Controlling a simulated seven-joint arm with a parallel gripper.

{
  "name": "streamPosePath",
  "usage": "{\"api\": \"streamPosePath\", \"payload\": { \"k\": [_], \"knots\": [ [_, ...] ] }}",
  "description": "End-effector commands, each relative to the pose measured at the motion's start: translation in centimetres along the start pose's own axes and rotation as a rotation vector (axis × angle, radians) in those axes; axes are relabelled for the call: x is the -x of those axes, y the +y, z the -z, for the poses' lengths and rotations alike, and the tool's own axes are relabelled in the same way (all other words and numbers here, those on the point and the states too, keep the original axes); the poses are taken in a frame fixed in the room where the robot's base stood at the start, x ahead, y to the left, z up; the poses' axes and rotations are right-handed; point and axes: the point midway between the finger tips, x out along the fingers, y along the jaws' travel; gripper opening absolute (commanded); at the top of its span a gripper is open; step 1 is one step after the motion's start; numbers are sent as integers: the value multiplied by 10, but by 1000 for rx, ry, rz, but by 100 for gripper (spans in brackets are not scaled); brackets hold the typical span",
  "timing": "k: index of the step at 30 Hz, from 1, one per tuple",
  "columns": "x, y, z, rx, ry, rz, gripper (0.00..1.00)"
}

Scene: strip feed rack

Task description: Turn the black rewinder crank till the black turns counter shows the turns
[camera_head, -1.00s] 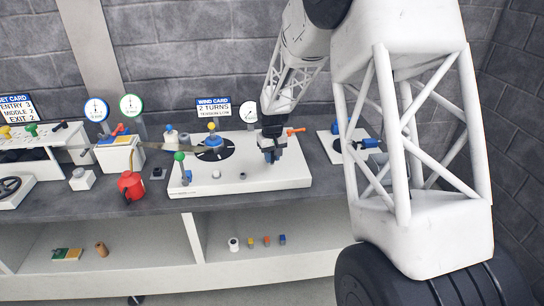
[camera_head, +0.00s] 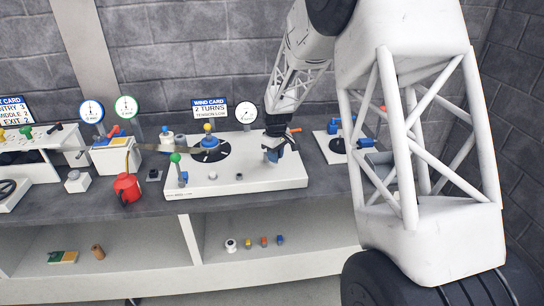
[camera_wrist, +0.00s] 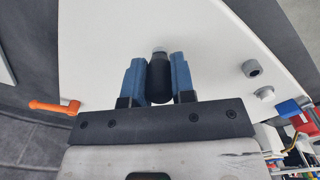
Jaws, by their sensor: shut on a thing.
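In the wrist view, a black crank handle (camera_wrist: 159,82) with a grey tip stands between the two blue fingers of my gripper (camera_wrist: 158,75), which is shut on it. In the head view, my gripper (camera_head: 272,156) is low over the right half of a white machine deck (camera_head: 235,187); the handle and crank arm are hidden behind the fingers there. A black reel disc (camera_head: 222,153) with a blue hub and yellow knob sits at the deck's left. A card (camera_head: 209,109) behind it reads "WIND CARD, 2 TURNS, TENSION LOW". I cannot make out the turns counter.
An orange lever (camera_head: 294,130) sticks out right behind my gripper. A white dial (camera_head: 246,113) stands behind the deck. A green-topped lever (camera_head: 176,158) rises at the deck's left. A red can (camera_head: 127,187) stands left of the deck. Another small station (camera_head: 336,146) is at right.

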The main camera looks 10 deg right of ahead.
Motion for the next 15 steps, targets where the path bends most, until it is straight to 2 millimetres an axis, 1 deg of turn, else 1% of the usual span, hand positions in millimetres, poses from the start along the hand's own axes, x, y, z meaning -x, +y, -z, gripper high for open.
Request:
{"api": "streamPosePath", "payload": {
  "k": [15],
  "knots": [
    [1, 30, 0, 487, 1, -1, 0]
  ]
}}
